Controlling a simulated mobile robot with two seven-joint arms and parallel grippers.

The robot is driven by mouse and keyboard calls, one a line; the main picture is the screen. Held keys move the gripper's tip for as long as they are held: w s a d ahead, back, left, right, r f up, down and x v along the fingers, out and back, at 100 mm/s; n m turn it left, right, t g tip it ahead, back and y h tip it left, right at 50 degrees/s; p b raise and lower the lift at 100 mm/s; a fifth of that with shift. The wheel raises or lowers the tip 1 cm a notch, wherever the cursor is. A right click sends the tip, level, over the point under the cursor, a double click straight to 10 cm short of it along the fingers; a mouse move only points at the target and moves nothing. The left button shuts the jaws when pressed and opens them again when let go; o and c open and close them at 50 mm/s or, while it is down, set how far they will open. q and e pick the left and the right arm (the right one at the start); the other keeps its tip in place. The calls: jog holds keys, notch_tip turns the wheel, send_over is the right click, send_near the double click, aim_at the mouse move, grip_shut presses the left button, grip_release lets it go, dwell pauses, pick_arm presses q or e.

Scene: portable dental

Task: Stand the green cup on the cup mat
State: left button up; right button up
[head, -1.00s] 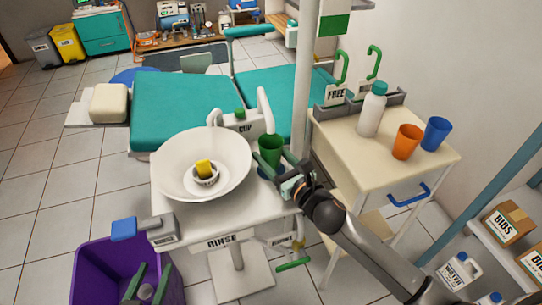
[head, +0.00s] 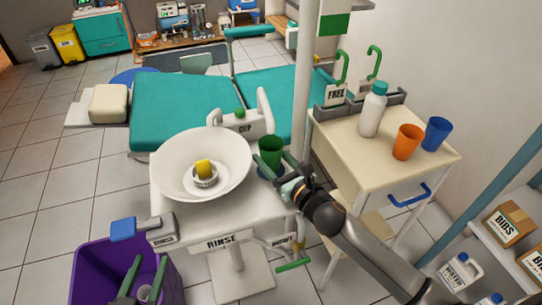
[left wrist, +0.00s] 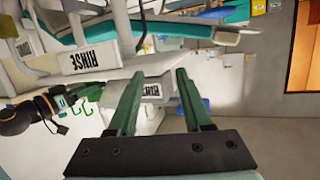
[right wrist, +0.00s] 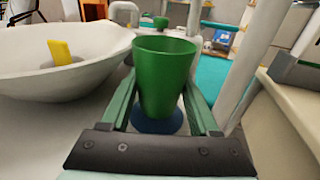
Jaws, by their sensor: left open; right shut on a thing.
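The green cup (head: 270,150) is upright at the right side of the rinse stand, right of the white bowl. My right gripper (head: 283,170) is shut on it; in the right wrist view the green cup (right wrist: 164,75) sits between the two fingers. The blue round cup mat (right wrist: 160,122) shows directly under the cup. The mat also shows in the head view (head: 264,173). I cannot tell whether the cup's base touches the mat. My left gripper (head: 148,270) is open and empty, low over the purple bin; its fingers show apart in the left wrist view (left wrist: 158,90).
The white bowl (head: 180,150) with a yellow piece in it is close left of the cup. A pole (head: 301,80) rises just right of it. The side cart (head: 350,165) holds a white bottle, an orange cup and a blue cup. The purple bin (head: 90,270) stands front left.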

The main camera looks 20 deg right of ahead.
pick_arm(q)
jog(key=shift+w+r, duration=0.1)
jog(key=shift+r, duration=0.25)
pick_arm(e)
jog(key=shift+f, duration=0.1)
pick_arm(q)
jog(key=shift+r, duration=0.15)
pick_arm(e)
jog(key=shift+f, duration=0.1)
jog(key=shift+f, duration=0.1)
pick_arm(q)
jog(key=shift+w+r+t, duration=0.2)
jog(key=shift+r+t, duration=0.3)
jog(key=shift+r, duration=0.15)
pick_arm(e)
jog(key=o, duration=1.3)
